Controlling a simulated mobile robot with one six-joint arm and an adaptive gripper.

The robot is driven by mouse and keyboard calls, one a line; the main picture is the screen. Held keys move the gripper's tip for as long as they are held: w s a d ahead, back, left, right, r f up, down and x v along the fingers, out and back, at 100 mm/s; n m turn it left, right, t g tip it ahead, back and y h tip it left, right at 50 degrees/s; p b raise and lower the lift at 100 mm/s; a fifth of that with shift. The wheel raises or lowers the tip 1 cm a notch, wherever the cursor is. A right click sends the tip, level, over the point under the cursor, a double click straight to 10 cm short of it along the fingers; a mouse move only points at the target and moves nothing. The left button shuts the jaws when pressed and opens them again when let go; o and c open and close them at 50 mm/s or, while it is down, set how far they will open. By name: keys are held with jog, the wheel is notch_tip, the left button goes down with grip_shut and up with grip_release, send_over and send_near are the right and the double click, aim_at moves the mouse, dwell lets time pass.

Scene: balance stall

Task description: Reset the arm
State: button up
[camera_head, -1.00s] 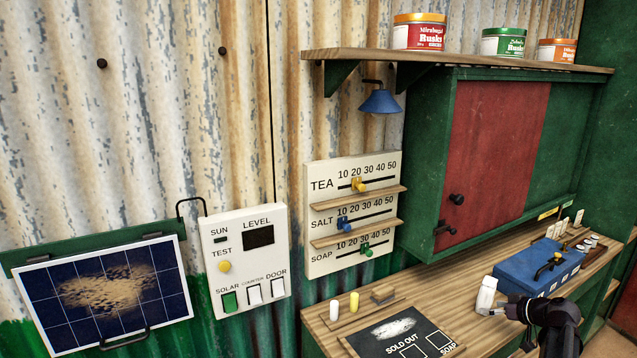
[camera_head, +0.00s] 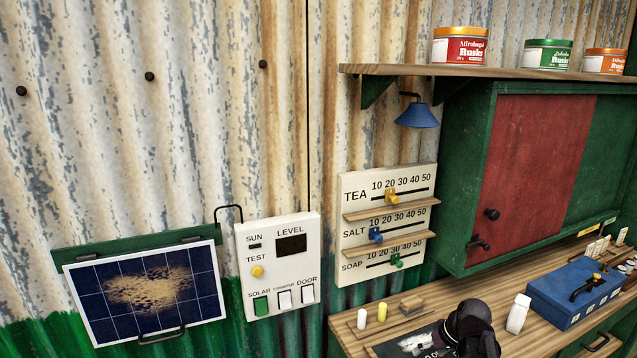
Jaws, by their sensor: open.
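My gripper (camera_head: 440,342) is the dark form low in the picture, over the black sold-out board (camera_head: 392,347). It hides most of the board's writing. Its jaws are open, and I see nothing held in them; the fingertips are hard to make out. A small white block (camera_head: 518,313) stands upright on the wooden counter, to the right of my gripper and apart from it.
A blue box (camera_head: 560,300) with a dark handle stands right of the white block. White (camera_head: 362,319) and yellow (camera_head: 382,313) pegs stand behind the board. The price panel (camera_head: 350,268), the control panel (camera_head: 270,230) and a dusty solar panel (camera_head: 90,325) are at the wall.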

jog(key=s+a+g+h, duration=0.1)
jog(key=s+a, duration=0.1)
jog(key=a, duration=0.2)
jog(key=s+a+m+g+h+p, duration=0.1)
jog(key=s+a, duration=0.2)
jog(key=s+a+h+p, duration=0.1)
jog(key=s+a+h, duration=0.1)
jog(key=a, duration=0.2)
jog(key=shift+s+a+r+m+g, duration=0.25)
jog(key=shift+s+a+m+g, duration=0.05)
jog(key=shift+m+g, duration=0.1)
dwell(0.7)
